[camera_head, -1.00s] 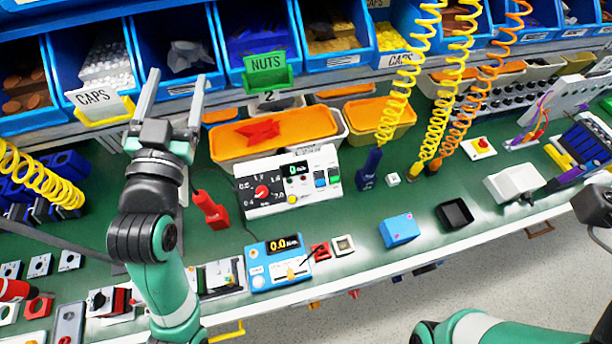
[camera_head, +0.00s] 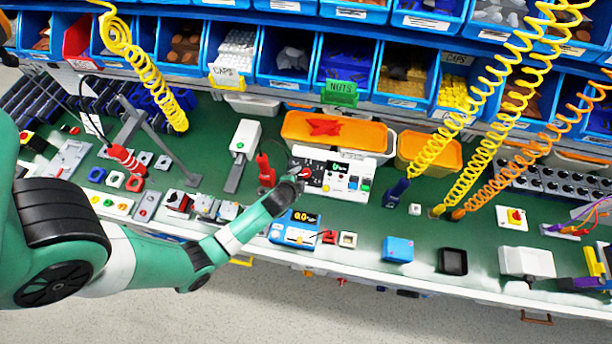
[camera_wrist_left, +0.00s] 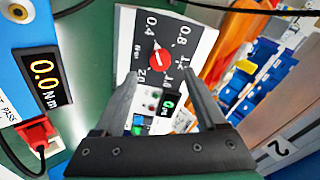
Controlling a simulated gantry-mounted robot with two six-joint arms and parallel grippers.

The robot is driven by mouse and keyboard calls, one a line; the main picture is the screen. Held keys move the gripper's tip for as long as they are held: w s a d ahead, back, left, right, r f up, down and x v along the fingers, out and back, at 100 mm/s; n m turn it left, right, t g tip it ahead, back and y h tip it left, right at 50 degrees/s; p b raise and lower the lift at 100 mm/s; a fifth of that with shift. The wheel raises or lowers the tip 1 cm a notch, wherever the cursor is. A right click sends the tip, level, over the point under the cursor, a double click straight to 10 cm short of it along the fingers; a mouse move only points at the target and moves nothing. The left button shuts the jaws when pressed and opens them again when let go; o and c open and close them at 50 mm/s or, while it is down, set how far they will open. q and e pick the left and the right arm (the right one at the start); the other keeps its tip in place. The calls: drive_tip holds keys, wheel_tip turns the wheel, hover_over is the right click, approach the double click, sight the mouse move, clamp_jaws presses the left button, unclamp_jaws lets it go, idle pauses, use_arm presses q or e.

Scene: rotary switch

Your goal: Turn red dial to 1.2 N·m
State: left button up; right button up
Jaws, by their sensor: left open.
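The red dial (camera_head: 306,173) is on a black and white panel (camera_head: 345,183) on the green bench. In the left wrist view the dial (camera_wrist_left: 160,58) sits in the middle of a scale marked 0.4, 0.8 and other values. A light mark shows on the dial, but its exact setting is hard to read. My left gripper (camera_head: 298,178) is at the panel's left part, partly covering it in the head view. In the wrist view its open fingers (camera_wrist_left: 158,76) point at the panel on either side of the dial, with nothing held. My right gripper is out of view.
A blue meter (camera_head: 293,230) reading 0.0 stands in front of the panel; it also shows in the wrist view (camera_wrist_left: 38,82). A red tool (camera_head: 265,170) stands left of the panel. An orange bin (camera_head: 350,134) is behind it. Yellow coiled hoses (camera_head: 478,165) hang at right.

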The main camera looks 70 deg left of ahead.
sight(305, 174)
use_arm(q)
drive_tip(key=b+x, duration=0.2)
drive_tip(key=x, duration=0.4)
drive_tip(key=shift+w+a+f, duration=0.1)
drive_tip(key=shift+w+f, duration=0.05)
drive_tip(key=shift+w, duration=0.05)
drive_tip(key=shift+c, duration=0.3)
clamp_jaws()
